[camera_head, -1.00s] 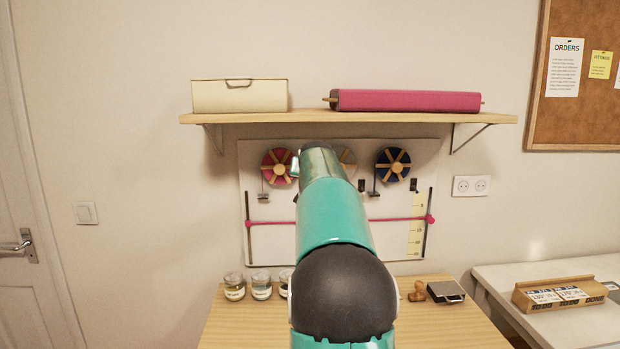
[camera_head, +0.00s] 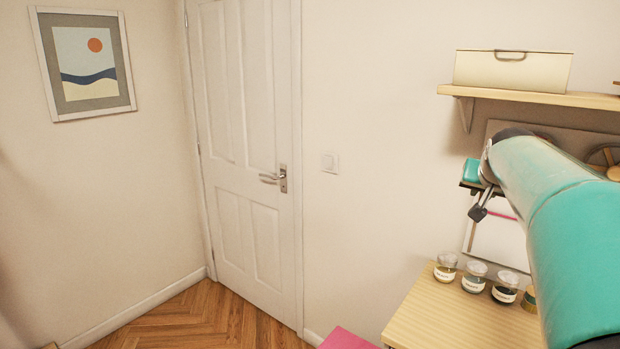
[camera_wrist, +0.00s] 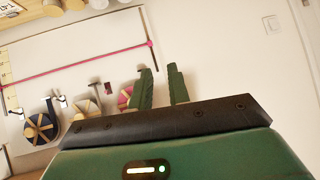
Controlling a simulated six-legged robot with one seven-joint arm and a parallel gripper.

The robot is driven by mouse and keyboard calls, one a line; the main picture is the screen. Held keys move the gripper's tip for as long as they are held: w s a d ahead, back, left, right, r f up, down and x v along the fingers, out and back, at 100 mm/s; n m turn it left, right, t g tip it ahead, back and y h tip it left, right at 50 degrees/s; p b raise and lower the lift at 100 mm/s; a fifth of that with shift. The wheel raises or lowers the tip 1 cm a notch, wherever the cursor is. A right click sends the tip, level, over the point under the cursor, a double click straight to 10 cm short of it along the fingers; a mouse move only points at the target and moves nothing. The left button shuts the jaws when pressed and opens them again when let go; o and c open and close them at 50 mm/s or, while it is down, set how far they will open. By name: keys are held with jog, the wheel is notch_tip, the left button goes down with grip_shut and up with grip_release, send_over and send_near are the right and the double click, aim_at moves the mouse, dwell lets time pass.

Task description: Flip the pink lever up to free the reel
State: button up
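In the wrist view the wall board (camera_wrist: 75,55) appears upside down. The pink reel (camera_wrist: 124,97) is partly hidden behind one finger of my gripper (camera_wrist: 160,69). A small reddish tab (camera_wrist: 108,89), probably the pink lever, shows just left of that finger, apart from it in the picture. My gripper's two green fingers stand apart with nothing between them. In the head view my gripper (camera_head: 479,190) is in front of the board's left part. My arm hides the pink reel and its lever there.
A pink cord (camera_wrist: 80,62) crosses the board. In the head view, several jars (camera_head: 475,278) stand on the wooden table (camera_head: 440,318), below a shelf (camera_head: 535,97). A door (camera_head: 245,150) is left.

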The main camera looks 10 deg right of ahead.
jog(key=s+a+f+n+g+y, duration=0.15)
jog(key=s+a+f, duration=0.3)
jog(key=a, duration=0.65)
jog(key=s+a+f+n+y, duration=0.25)
jog(key=s+a, duration=0.25)
jog(key=a, duration=0.5)
jog(key=s+a+f+n+g+y, duration=0.1)
jog(key=s+a+f+n, duration=0.3)
jog(key=s+a+f, duration=0.8)
jog(key=shift+s+a+g+y, duration=0.15)
jog(key=shift+s+g+y, duration=0.2)
jog(key=shift+s, duration=0.65)
jog(key=shift+r, duration=0.1)
